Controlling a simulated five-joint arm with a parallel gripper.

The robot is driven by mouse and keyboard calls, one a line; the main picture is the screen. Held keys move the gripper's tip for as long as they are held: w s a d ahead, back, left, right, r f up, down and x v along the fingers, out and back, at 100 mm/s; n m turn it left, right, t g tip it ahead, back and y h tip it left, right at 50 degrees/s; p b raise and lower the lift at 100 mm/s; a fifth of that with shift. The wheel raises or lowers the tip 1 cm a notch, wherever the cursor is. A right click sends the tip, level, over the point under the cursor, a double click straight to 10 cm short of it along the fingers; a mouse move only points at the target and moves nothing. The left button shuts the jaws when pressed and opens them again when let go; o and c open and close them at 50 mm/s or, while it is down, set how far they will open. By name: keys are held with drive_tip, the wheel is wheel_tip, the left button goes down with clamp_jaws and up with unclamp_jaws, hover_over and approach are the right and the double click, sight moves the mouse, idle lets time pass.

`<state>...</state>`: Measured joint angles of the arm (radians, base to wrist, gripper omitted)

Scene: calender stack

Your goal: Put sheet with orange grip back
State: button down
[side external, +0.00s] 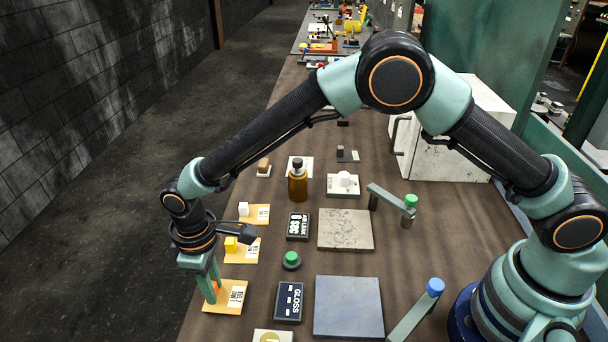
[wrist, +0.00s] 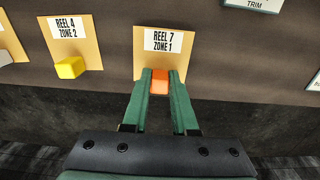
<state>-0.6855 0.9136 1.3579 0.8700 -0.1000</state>
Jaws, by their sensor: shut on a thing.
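The sheet with the orange grip (wrist: 177,62) lies on the brown table, labelled "REEL 7 ZONE 1" in the wrist view. It also shows at the lower left in the side view (side external: 236,297). My gripper (wrist: 160,82) is shut on the orange grip (wrist: 160,85), with one green finger on each side of it. In the side view my gripper (side external: 213,295) points down over the sheet near the table's left edge. Its fingers partly hide the grip there. Whether the sheet touches the table cannot be told.
A sheet with a yellow grip (side external: 243,250) and one with a white grip (side external: 258,214) lie farther back. A GLOSS panel (side external: 289,302), green button (side external: 291,259), grey plate (side external: 348,305) and blue-knobbed lever (side external: 415,310) are to the right. The table edge is close on the left.

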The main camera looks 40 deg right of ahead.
drive_tip(key=shift+f, duration=0.35)
drive_tip(key=shift+f, duration=0.15)
drive_tip(key=c, duration=0.7)
unclamp_jaws()
